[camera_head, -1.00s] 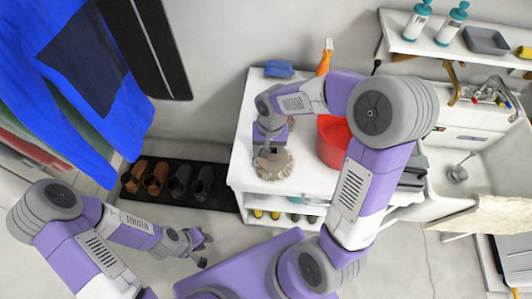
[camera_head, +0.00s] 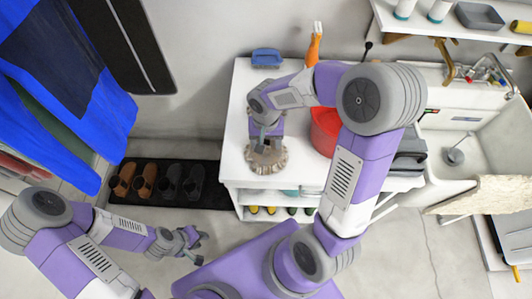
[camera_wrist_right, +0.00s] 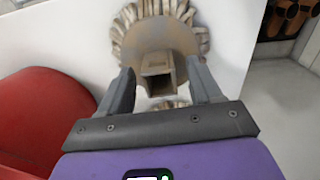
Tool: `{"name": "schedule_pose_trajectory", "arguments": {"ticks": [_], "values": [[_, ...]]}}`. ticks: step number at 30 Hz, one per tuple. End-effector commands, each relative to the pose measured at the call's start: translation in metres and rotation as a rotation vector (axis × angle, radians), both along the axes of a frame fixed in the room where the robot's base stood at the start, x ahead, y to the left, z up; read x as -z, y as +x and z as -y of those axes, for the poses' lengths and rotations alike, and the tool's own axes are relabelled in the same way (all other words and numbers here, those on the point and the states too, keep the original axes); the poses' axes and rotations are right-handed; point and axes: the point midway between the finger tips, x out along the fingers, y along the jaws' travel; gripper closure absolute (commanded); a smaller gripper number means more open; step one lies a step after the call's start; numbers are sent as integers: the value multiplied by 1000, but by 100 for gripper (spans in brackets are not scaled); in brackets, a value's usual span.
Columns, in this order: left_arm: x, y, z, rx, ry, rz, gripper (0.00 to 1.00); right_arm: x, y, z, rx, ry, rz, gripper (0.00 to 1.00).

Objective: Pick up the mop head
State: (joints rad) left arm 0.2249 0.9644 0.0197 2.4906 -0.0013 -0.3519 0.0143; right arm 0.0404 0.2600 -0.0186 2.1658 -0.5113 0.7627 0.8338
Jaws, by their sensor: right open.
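The mop head (camera_head: 266,158) is a round, beige-brown fringed piece lying on the white shelf top. In the right wrist view the mop head (camera_wrist_right: 160,40) shows a brown disc with a square hollow socket pointing toward me. My right gripper (camera_head: 263,141) is directly above it. In the right wrist view my right gripper (camera_wrist_right: 160,84) is open, with one finger on each side of the socket and visible gaps beside it. My left gripper (camera_head: 194,246) hangs low over the floor, away from the mop head; its fingers appear apart.
A red bucket (camera_head: 325,132) stands right of the mop head, partly behind my right arm. A blue brush (camera_head: 267,58) and an orange-handled tool (camera_head: 314,48) are at the back of the white shelf unit (camera_head: 236,125). Shoes (camera_head: 146,181) sit on a black mat. A sink (camera_head: 470,150) is at right.

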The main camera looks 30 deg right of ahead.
Motion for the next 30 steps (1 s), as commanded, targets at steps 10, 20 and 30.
{"name": "schedule_pose_trajectory", "arguments": {"ticks": [10,20,30], "values": [[0,0,0,0,0,0,67,-1,0,0,0,0,0,81],[0,0,0,0,0,0,67,-1,0,0,-1,0,1,100],[-11,0,0,0,0,0,67,-27,1,0,0,0,6,100]]}}
